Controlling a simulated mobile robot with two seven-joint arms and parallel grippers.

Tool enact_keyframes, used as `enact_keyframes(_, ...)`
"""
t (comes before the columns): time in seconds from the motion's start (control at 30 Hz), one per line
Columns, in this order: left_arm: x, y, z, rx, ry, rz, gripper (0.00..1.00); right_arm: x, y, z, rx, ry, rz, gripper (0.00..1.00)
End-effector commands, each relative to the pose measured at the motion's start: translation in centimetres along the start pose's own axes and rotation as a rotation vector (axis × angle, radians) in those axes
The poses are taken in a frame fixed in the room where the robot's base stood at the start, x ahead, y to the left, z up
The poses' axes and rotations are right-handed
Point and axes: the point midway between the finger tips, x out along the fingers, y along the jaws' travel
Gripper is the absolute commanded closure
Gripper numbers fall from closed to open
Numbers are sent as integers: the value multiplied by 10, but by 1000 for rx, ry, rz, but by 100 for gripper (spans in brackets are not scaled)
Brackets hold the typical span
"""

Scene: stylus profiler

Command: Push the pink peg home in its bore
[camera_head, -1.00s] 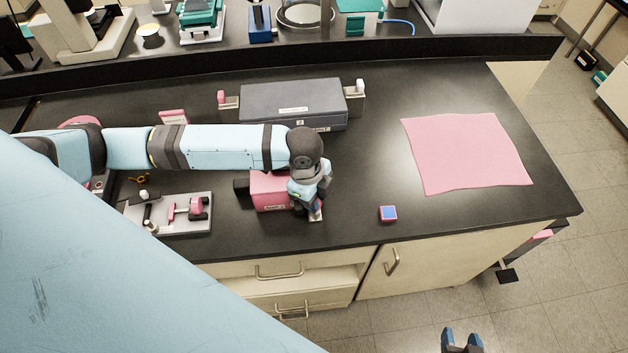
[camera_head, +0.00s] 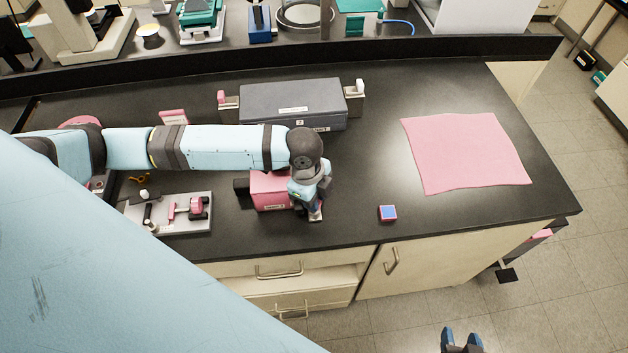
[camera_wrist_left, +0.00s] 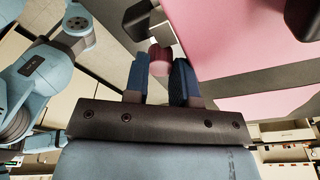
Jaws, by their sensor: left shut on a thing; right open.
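The pink block (camera_head: 268,190) with a white label and a black part on its left end sits on the dark bench. My left gripper (camera_head: 312,204) is at its right end, pointing down. In the left wrist view, its two blue fingers (camera_wrist_left: 160,68) are shut on the pink peg (camera_wrist_left: 160,56), whose round end shows between them, close to a pale metal piece (camera_wrist_left: 152,18) beside the pink block (camera_wrist_left: 235,35). The peg's far end and the bore are hidden. My right gripper (camera_head: 461,341) is open and empty, low in front of the bench.
A grey case (camera_head: 292,101) lies behind the pink block. A grey fixture plate (camera_head: 182,222) with pink and black parts stands to the left. A small blue and pink cube (camera_head: 388,213) and a pink cloth (camera_head: 465,152) lie to the right, with clear bench between.

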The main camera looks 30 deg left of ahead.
Motion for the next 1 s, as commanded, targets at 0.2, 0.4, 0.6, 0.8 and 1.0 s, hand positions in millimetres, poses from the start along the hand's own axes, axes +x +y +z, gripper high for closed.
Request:
enact_keyframes(0.2,-6,3,0,-2,-4,10,100,-6,0,-9,0,-1,0,51)
enact_keyframes(0.4,-16,2,-2,-1,-3,6,100,-12,0,-18,0,-1,0,51)
enact_keyframes(0.6,-19,1,-3,-1,-2,4,100,-13,0,-21,0,1,0,51)
enact_keyframes(0.8,-19,1,-3,-1,-1,3,90,-13,0,-20,0,1,0,51)
enact_keyframes(1.0,-19,1,-3,0,-1,3,100,-13,0,-20,0,1,0,51)
